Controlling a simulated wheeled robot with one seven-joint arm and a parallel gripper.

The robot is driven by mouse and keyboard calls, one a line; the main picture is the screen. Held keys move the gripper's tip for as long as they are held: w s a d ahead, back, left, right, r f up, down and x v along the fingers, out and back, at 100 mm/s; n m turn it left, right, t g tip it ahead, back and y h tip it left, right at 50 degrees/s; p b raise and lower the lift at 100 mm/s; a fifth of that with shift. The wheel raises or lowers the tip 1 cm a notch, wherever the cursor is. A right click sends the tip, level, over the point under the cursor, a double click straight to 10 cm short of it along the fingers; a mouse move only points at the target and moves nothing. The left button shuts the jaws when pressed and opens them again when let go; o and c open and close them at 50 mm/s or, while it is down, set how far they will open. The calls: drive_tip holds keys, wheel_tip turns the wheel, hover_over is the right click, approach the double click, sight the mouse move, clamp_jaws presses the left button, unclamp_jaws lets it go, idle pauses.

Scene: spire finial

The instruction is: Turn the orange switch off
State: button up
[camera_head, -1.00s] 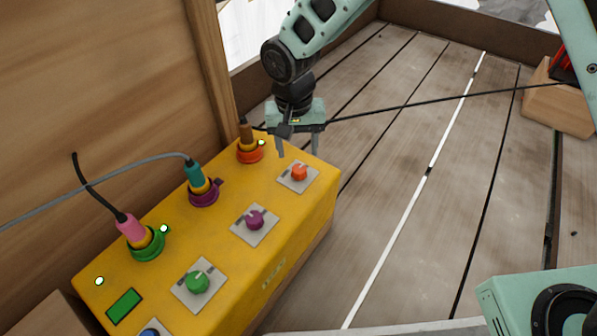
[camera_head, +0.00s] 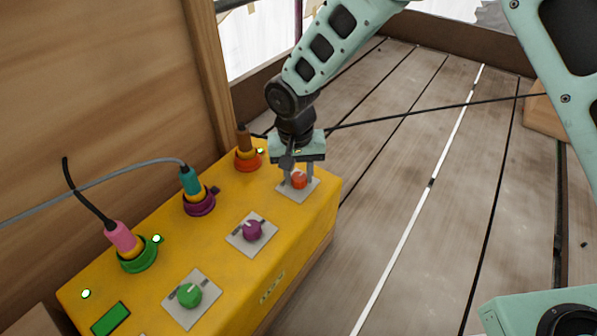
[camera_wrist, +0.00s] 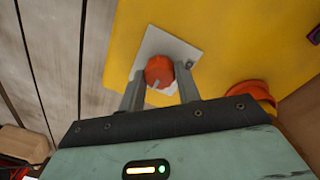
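The orange switch (camera_head: 299,181) is a round knob on a light square plate (camera_head: 284,192) at the far right end of the yellow box (camera_head: 225,262). My gripper (camera_head: 298,178) points down over it, with one finger on each side of the knob. In the wrist view the orange switch (camera_wrist: 159,71) sits between the two finger ends of my gripper (camera_wrist: 160,88). The fingers are apart; whether they touch the knob I cannot tell. A pale notch shows on the knob's edge in the wrist view.
A purple knob (camera_head: 253,230) and a green knob (camera_head: 189,295) sit on plates nearer on the box. Plugs stand in green (camera_head: 137,258), purple (camera_head: 199,204) and orange (camera_head: 248,161) sockets behind the knobs. Small lights glow by the green and orange sockets.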

drive_tip(key=shift+r+p, duration=0.15)
drive_tip(key=shift+p, duration=0.5)
drive_tip(key=shift+n+p, duration=0.4)
drive_tip(key=shift+n, duration=0.1)
drive_tip(key=n+p, duration=0.2)
drive_tip(key=p, duration=0.1)
drive_tip(key=shift+r, duration=0.2)
drive_tip(key=n+p, duration=0.4)
drive_tip(key=p, duration=0.2)
drive_tip(key=shift+n, duration=0.4)
drive_tip(key=n+p, duration=0.5)
drive_tip(key=shift+f+t, duration=0.15)
drive_tip(key=shift+t, duration=0.15)
drive_tip(key=n+p, duration=0.3)
drive_tip(key=n, duration=0.2)
drive_tip(key=shift+f+y, duration=0.1)
drive_tip(key=shift+y, duration=0.2)
